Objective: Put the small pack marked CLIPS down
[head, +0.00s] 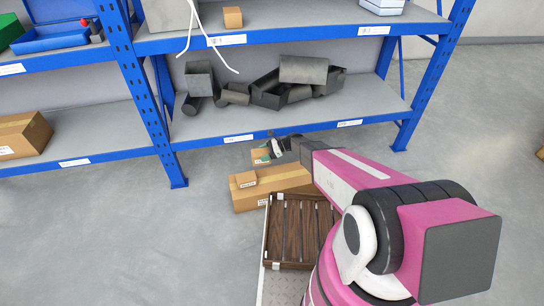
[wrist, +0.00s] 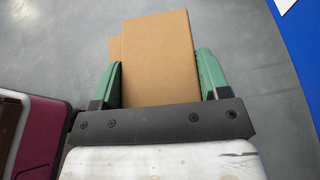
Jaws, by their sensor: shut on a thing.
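My gripper (head: 270,149) is at the end of my outstretched arm, low in front of the shelf. It is shut on a small brown cardboard pack (head: 260,156), taken to be the CLIPS pack; its marking is not readable. In the wrist view the green fingers (wrist: 159,60) press on both sides of the pack (wrist: 158,40), whose plain brown face shows. In the head view the pack appears just beyond a larger carton (head: 285,182); I cannot tell whether it touches anything below.
A dark slatted wooden crate (head: 292,262) is nearer me. The blue shelf's lower board (head: 285,120) holds several dark grey parts. Grey floor (head: 110,220) is clear at left.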

